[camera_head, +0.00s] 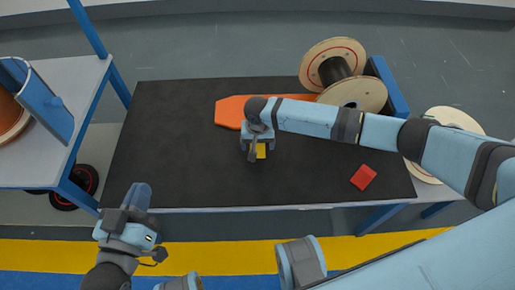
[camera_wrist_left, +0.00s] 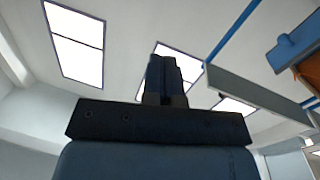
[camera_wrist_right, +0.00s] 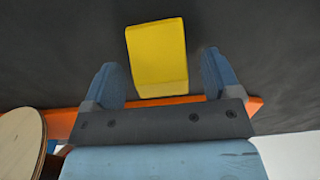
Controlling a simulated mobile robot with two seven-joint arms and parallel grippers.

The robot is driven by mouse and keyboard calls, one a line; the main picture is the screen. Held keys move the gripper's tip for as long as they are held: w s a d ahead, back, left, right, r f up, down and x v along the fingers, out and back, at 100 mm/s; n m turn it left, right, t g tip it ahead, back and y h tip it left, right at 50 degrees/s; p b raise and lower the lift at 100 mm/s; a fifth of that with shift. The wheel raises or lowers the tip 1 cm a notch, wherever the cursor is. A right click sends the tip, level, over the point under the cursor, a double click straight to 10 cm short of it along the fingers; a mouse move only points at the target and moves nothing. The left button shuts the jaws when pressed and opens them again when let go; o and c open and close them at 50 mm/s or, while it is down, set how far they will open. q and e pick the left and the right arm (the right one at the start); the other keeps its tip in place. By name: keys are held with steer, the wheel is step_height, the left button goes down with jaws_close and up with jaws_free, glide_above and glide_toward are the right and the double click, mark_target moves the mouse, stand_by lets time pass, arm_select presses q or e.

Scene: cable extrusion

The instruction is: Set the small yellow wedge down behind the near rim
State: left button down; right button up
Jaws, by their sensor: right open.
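The small yellow wedge (camera_head: 261,151) shows at the middle of the black table top, partly hidden under my right gripper (camera_head: 257,155). In the right wrist view the wedge (camera_wrist_right: 157,55) lies between the two blue fingers of the right gripper (camera_wrist_right: 160,68), which are spread apart. A gap shows on each side of it. The near rim (camera_head: 270,208) is the table's front edge, nearer than the wedge. My left gripper (camera_head: 138,195) is off the table's front left corner, pointing up. Its fingers look together and empty in the left wrist view (camera_wrist_left: 165,75).
A red block (camera_head: 363,177) lies on the table's right part. A flat orange piece (camera_head: 230,111) lies behind my right gripper. Cable reels (camera_head: 333,62) stand at the back right. A side table (camera_head: 60,165) stands at the left. The table's left and front middle are clear.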

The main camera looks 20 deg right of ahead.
steer(key=c, duration=1.1)
steer(key=shift+r, duration=0.2)
